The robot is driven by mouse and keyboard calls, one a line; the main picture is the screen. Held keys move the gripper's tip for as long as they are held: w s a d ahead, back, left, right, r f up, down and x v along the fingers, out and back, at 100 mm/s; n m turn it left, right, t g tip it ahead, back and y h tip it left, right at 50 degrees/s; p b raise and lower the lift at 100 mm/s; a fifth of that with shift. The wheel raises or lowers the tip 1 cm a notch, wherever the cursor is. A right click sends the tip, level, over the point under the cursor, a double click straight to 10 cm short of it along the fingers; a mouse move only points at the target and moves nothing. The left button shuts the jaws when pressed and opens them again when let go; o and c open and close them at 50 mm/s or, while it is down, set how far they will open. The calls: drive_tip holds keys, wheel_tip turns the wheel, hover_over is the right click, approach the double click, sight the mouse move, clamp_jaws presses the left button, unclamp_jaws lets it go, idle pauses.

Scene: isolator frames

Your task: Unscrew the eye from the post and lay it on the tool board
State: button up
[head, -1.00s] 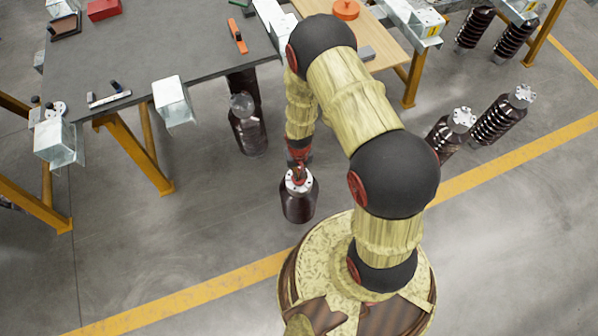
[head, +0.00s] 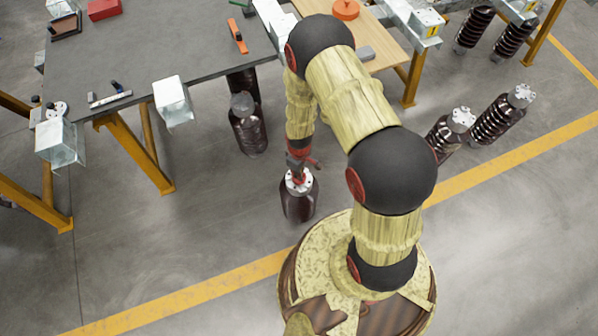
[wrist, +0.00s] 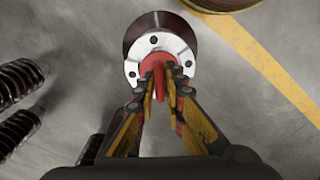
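The post (head: 298,203) is a dark brown ribbed insulator standing upright on the floor in front of my base. Its pale metal top flange with bolt holes shows in the wrist view (wrist: 138,61). The red eye (wrist: 159,82) sits at the middle of that flange, its bar seen edge-on. My gripper (wrist: 163,76) is over the post, with one fingertip on each side of the eye. The gap between the fingertips is narrow; whether both touch the eye is unclear. The tool board is not clearly identifiable; a wooden board (head: 386,50) lies at the back.
A grey table (head: 150,45) stands at the back left, with an orange-handled tool (head: 237,37) and a red box (head: 103,9). Other insulators stand by the table (head: 248,128) and at right (head: 497,118). Floor around the post is clear.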

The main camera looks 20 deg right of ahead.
drive_tip(key=o, duration=0.4)
drive_tip(key=shift+r, duration=0.15)
wheel_tip(320, 180, up, 12)
drive_tip(key=shift+f, duration=0.15)
idle(0.4)
